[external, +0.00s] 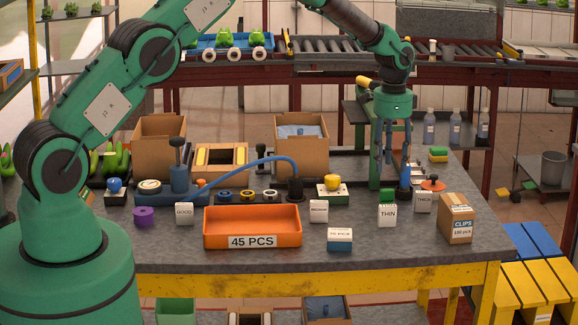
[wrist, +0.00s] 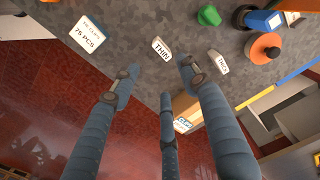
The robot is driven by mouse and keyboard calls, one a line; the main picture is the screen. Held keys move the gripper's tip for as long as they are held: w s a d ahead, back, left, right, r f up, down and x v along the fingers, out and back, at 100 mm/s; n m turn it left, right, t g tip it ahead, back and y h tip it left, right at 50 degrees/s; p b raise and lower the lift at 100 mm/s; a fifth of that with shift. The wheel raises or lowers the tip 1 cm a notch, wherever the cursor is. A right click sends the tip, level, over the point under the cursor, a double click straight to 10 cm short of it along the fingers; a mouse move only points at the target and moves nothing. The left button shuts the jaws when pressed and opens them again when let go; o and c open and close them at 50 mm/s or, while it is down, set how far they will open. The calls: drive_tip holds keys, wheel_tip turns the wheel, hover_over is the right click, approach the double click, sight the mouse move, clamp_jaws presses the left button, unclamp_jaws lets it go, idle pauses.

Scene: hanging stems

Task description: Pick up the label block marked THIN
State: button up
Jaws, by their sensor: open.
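The white label block marked THIN (external: 387,215) stands on the grey table, right of centre. It also shows in the wrist view (wrist: 162,49), near the top middle, just beyond my fingertips and between the outer two. My gripper (external: 397,160) is above the back right of the table, pointing down, with its blue fingers apart. In the wrist view my gripper (wrist: 160,74) is open and holds nothing. No finger appears to touch the THIN block.
The THICK block (external: 423,202) stands close right of THIN, and the MEDIUM block (external: 319,211) stands left. An orange-topped item (external: 432,185) and a CLIPS carton (external: 456,220) are right. An orange tray (external: 252,227) and a white-and-blue box (external: 340,240) sit left.

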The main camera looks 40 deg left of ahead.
hover_over(388, 207)
drive_tip(key=shift+w+a+f, duration=0.1)
drive_tip(key=shift+f, duration=2.05)
drive_tip(key=shift+w+a+f, duration=0.1)
drive_tip(key=shift+f, duration=2.05)
drive_tip(key=shift+d+f+p, duration=0.15)
drive_tip(key=shift+f+p, duration=0.15)
drive_tip(key=shift+f, duration=2.3)
drive_tip(key=shift+c, duration=0.6)
clamp_jaws()
